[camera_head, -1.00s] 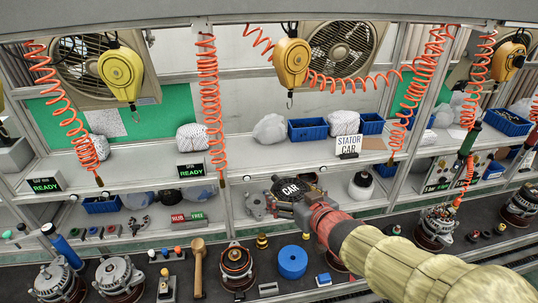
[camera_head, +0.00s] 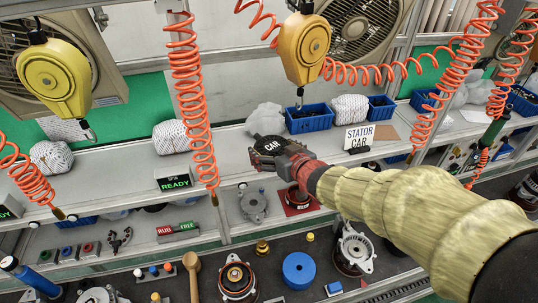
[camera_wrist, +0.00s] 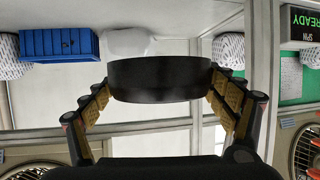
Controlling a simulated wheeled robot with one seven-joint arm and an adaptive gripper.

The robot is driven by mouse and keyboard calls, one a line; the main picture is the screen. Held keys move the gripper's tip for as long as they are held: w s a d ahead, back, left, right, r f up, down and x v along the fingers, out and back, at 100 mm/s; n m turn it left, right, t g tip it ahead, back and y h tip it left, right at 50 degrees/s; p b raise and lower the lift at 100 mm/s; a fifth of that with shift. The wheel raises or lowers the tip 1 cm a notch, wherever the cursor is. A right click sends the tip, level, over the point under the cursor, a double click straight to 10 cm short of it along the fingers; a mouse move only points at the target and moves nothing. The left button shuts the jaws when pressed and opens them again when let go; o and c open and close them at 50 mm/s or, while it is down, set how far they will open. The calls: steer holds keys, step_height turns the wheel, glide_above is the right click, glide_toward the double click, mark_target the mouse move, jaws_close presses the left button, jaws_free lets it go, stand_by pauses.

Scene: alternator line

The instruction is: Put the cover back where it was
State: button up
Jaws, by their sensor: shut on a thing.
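A STATOR CAR sign (camera_head: 359,138) stands on the shelf to the right of the cover.
A blue bin (camera_head: 309,120) and a white bag (camera_head: 265,119) stand behind the cover. A READY display (camera_head: 174,183) is at the left. A yellow balancer with a hook (camera_head: 304,48) hangs above. An open housing (camera_head: 353,250) stands on the bench below.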

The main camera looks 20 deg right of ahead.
mark_target(271, 145)
steer(key=w, duration=0.1)
steer(key=w+f, duration=0.1)
steer(key=w, duration=0.1)
steer(key=w+f, duration=0.1)
steer(key=shift+w+d+f, duration=0.1)
steer(key=shift+w+d, duration=0.05)
steer(key=shift+d, duration=0.2)
steer(key=w+f, duration=0.3)
steer(key=w+d+f+b, duration=0.1)
steer(key=f, duration=0.1)
steer(key=shift+w+f, duration=0.2)
steer(key=shift+w, duration=0.15)
steer(key=shift+w+f, duration=0.15)
steer(key=shift+f, duration=1.6)
steer(key=shift+f+b, duration=0.25)
steer(key=shift+b, duration=0.2)
steer(key=o, duration=1)
steer(key=shift+f, duration=0.15)
steer(key=shift+o, duration=0.5)
